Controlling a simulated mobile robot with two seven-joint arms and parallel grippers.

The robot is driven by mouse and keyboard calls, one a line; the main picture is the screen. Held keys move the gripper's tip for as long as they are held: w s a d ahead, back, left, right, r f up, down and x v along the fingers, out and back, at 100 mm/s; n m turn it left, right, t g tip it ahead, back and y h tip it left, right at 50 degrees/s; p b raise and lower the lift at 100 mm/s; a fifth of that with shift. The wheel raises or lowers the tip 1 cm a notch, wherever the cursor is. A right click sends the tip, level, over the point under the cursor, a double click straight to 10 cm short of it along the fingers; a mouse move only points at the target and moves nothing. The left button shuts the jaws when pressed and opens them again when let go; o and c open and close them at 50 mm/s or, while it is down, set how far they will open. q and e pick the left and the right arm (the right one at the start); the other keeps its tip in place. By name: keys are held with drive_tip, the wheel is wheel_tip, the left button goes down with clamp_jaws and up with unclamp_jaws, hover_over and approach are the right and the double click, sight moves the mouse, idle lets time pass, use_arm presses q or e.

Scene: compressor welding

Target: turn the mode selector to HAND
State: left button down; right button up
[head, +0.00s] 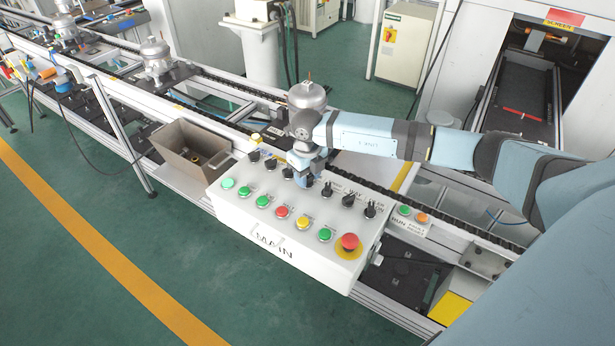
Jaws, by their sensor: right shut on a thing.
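A white control box (228,206) marked MAIN stands in the middle of the head view. A row of black selector knobs runs along its far side, among them one knob (348,199) right of my gripper and one (254,156) left of it. My right gripper (307,178) points down at the middle of this row and is shut on a black selector knob, mostly hidden by the fingers. The printed labels are too small or covered to tell which knob is the mode selector or where it points. My left gripper is not in view.
Several coloured buttons and a red emergency stop (349,242) on yellow fill the box's near side. A brown bin (180,165) sits left of it. A silver compressor (307,95) stands on the conveyor behind my wrist. A small button box (411,218) is to the right.

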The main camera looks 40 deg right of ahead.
drive_tip(key=n+b, duration=0.4)
drive_tip(key=n, duration=0.1)
drive_tip(key=shift+f+b, duration=0.15)
drive_tip(key=shift+b, duration=0.15)
drive_tip(key=shift+n+b, duration=0.75)
drive_tip(key=shift+n, duration=0.55)
drive_tip(key=shift+r, duration=0.2)
drive_tip(key=o, duration=0.9)
drive_tip(key=shift+r, duration=0.1)
wheel_tip(320, 180, up, 14)
drive_tip(key=shift+f+b, duration=0.2)
drive_tip(key=shift+b, duration=0.5)
